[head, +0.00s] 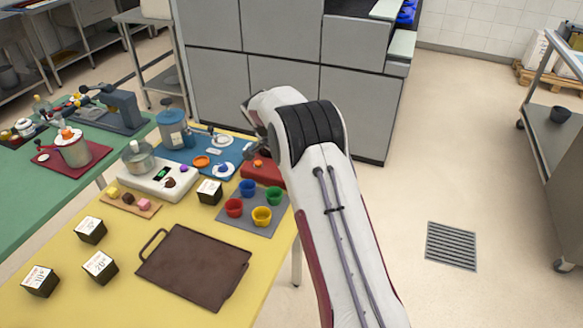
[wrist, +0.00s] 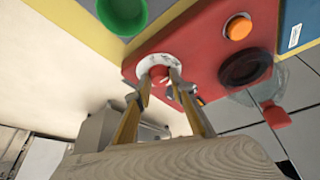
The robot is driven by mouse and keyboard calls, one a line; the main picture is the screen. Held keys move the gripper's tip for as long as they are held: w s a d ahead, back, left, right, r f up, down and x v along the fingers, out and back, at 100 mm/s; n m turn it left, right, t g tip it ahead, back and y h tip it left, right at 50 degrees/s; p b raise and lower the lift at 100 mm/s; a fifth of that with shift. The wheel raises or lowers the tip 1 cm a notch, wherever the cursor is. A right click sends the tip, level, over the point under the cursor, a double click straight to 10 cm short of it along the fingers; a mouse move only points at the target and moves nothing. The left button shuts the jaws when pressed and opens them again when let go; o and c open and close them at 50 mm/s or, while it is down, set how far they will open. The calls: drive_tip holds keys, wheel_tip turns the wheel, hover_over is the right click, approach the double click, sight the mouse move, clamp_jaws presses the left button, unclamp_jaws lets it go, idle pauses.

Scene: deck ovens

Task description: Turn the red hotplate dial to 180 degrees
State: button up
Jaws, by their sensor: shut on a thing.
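The red hotplate (wrist: 200,45) fills the upper middle of the wrist view. Its red dial (wrist: 159,72) sits in a white scale ring (wrist: 150,63) near one corner. My gripper (wrist: 160,82) has its two fingers closed on either side of the dial. The fingers cover part of the dial and ring, so I cannot read the angle. In the head view the red hotplate (head: 259,172) is at the table's far right edge, with the dial hidden behind my arm.
An orange knob (wrist: 238,28) and a dark round plate (wrist: 245,67) are on the hotplate. A green cup (wrist: 122,12) is close by. Several coloured cups stand on a grey mat (head: 236,222); a brown tray (head: 195,265) lies in front.

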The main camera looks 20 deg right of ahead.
drive_tip(key=shift+s+f, duration=0.1)
drive_tip(key=shift+f, duration=0.1)
drive_tip(key=o, duration=1.1)
drive_tip(key=shift+r, duration=0.1)
drive_tip(key=shift+r, duration=0.15)
drive_tip(key=shift+a+r, duration=0.25)
drive_tip(key=shift+r, duration=0.1)
drive_tip(key=s+a, duration=0.1)
drive_tip(key=a, duration=0.2)
drive_tip(key=s+a, duration=0.1)
drive_tip(key=a, duration=0.3)
drive_tip(key=s+a, duration=0.1)
drive_tip(key=a, duration=0.3)
drive_tip(key=shift+s+a, duration=0.2)
drive_tip(key=shift+s, duration=0.1)
drive_tip(key=shift+r, duration=0.15)
